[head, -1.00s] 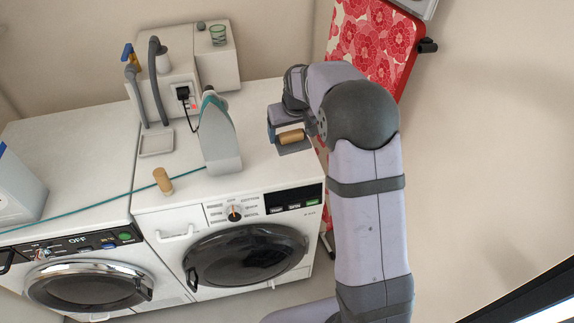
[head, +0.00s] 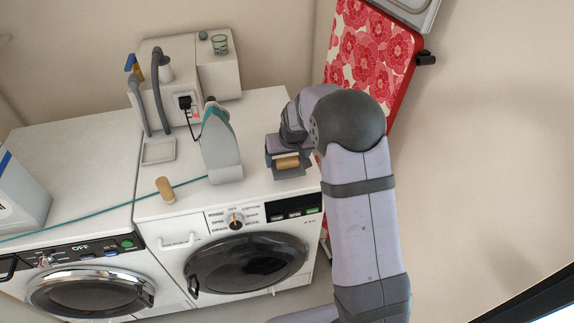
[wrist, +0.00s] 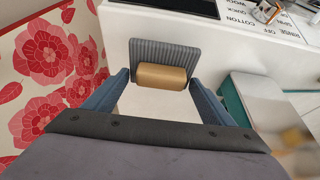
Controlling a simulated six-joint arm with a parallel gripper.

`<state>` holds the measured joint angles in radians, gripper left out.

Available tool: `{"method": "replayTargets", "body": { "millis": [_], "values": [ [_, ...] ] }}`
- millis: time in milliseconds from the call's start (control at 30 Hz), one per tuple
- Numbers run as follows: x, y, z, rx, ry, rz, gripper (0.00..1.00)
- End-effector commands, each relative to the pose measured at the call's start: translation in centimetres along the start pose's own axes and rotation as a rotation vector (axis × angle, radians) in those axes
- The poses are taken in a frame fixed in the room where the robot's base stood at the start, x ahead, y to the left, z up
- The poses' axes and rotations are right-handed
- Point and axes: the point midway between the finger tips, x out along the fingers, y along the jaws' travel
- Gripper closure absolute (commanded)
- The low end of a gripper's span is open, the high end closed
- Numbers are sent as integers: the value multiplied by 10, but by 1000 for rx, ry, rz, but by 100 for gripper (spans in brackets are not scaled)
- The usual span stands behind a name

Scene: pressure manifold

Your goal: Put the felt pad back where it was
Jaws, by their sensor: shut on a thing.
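The felt pad looks like a grey ribbed plate (wrist: 165,49) with a tan cylindrical grip (wrist: 163,77). In the head view, the tan grip (head: 287,162) shows over the grey pad (head: 290,174). My gripper (wrist: 158,82) is shut on the tan grip, one blue finger at each end. The pad is over or on the right front part of the white right-hand washer top (head: 265,115). I cannot tell whether its underside touches the top. My wrist hides part of the pad's far side in the head view.
A grey iron (head: 222,155) stands left of my gripper, its body close to my right finger in the wrist view. A teal cord (head: 95,208) crosses the tops. A red flowered board (head: 365,55) is at the right.

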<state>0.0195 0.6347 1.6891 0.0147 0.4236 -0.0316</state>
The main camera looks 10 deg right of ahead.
Motion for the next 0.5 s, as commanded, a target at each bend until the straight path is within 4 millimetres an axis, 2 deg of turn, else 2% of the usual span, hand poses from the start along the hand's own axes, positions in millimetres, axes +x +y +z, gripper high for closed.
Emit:
{"method": "replayTargets", "body": {
  "millis": [133, 400, 500],
  "values": [
    [6, 0, 3, 0, -2, 0, 45],
    [32, 0, 14, -1, -1, 0, 45],
    [34, 0, 14, -1, 2, 0, 45]
  ]
}}
